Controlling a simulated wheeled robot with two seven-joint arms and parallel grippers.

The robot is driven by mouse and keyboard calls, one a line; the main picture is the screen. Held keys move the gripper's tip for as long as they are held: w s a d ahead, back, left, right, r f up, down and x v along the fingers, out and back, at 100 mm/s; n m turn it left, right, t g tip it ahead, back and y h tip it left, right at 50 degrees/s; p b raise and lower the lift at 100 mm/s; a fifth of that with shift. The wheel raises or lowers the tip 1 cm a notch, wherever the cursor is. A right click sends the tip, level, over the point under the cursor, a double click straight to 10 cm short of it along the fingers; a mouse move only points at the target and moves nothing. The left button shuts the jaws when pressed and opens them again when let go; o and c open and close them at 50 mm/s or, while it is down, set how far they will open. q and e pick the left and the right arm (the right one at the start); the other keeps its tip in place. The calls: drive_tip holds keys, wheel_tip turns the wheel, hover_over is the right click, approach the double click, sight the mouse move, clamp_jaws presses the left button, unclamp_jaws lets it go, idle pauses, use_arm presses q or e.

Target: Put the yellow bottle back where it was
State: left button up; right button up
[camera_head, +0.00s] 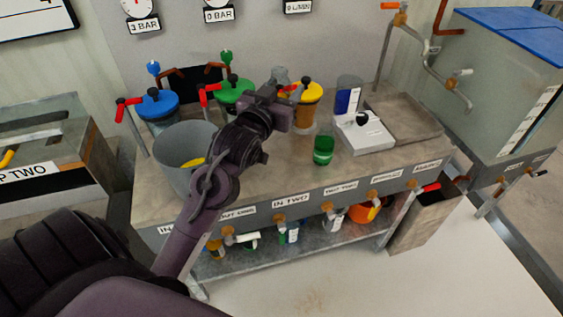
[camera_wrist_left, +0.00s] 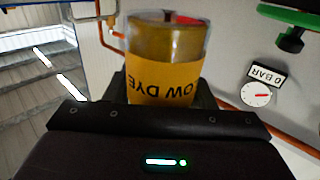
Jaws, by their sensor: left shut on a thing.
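The yellow bottle (camera_wrist_left: 165,75) fills the middle of the left wrist view. It is clear, with amber contents and a yellow label whose visible letters read "OW DYE" upside down in that picture. My left gripper (camera_head: 287,108) is shut on it, above the back of the workbench. In the head view I cannot clearly tell the bottle from the yellow-lidded vessel (camera_head: 305,114) by the gripper. My right gripper is out of view.
On the bench (camera_head: 262,182) stand a grey bucket (camera_head: 175,168) with something yellow inside, blue-lidded (camera_head: 157,103) and green-lidded (camera_head: 232,90) vessels, a green bottle (camera_head: 323,150) and a white device (camera_head: 362,137). Several items sit on the lower shelf. The bench's front middle is clear.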

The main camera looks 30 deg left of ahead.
use_arm(q)
wheel_tip(320, 180, down, 18)
drive_tip(key=shift+r, duration=0.1)
drive_tip(key=shift+s+b, duration=0.1)
drive_tip(key=shift+b, duration=0.2)
drive_tip(key=o, duration=1.1)
drive_tip(key=shift+r, duration=0.1)
drive_tip(key=s+d, duration=0.2)
drive_tip(key=s, duration=0.9)
drive_tip(key=shift+s+b, duration=0.4)
drive_tip(key=shift+b, duration=0.05)
